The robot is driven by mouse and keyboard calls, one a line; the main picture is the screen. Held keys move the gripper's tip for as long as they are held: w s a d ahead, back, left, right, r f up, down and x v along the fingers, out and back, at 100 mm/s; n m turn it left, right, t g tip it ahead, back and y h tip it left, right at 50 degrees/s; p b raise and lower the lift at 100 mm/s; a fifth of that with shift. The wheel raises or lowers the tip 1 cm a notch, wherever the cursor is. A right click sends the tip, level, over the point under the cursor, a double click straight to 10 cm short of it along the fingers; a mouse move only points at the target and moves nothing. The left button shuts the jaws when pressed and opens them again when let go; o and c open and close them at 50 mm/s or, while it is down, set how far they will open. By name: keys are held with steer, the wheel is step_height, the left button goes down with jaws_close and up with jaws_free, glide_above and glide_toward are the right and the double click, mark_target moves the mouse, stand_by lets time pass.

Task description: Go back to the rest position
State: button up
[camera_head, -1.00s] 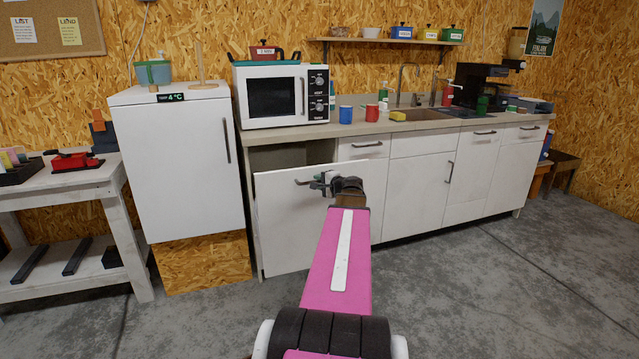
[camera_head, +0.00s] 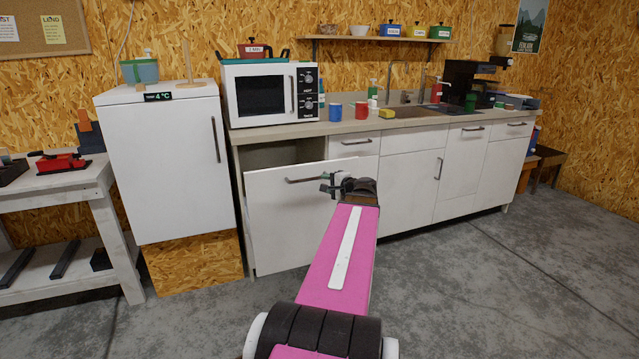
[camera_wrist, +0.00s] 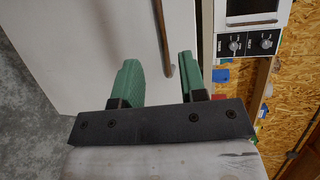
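My gripper (camera_head: 328,185) is in front of the white cabinet front (camera_head: 285,225) under the microwave, near the right end of its bar handle (camera_head: 305,180). This front stands out from the counter, with a dark opening above it. In the wrist view my gripper (camera_wrist: 160,82) has its two green fingers spread, with nothing held between them. The handle (camera_wrist: 162,38) appears just beyond the fingertips, its end lining up with the gap. I cannot tell how far apart they are.
The counter (camera_head: 345,127) carries a microwave (camera_head: 270,93), a blue cup (camera_head: 335,112) and a red cup (camera_head: 361,110). A white fridge (camera_head: 165,165) stands left of the open front. A workbench (camera_head: 60,180) is at far left. The floor on the right is clear.

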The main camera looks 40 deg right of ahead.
steer(key=shift+s+d+r, duration=0.1)
steer(key=shift+s, duration=0.45)
steer(key=w+a+f+n+g+y, duration=0.1)
steer(key=w+a+f+n+g, duration=0.15)
steer(key=a+f, duration=0.4)
steer(key=w+a+f+n+g+y, duration=0.1)
steer(key=a+f+n+g, duration=0.2)
steer(key=a, duration=0.7)
steer(key=w+a+f+n+g+y, duration=0.1)
steer(key=a+f+n+g, duration=0.2)
steer(key=a+f, duration=0.35)
steer(key=s+a+f+n+g+h, duration=0.2)
steer(key=s+a+f+n+g, duration=0.1)
steer(key=a, duration=0.7)
steer(key=s+a+f+n+g+h, duration=0.3)
steer(key=a+f, duration=0.4)
steer(key=a, duration=0.3)
steer(key=shift+s+n+g+h, duration=0.3)
steer(key=shift+s+n+g, duration=0.4)
steer(key=shift+n, duration=0.55)
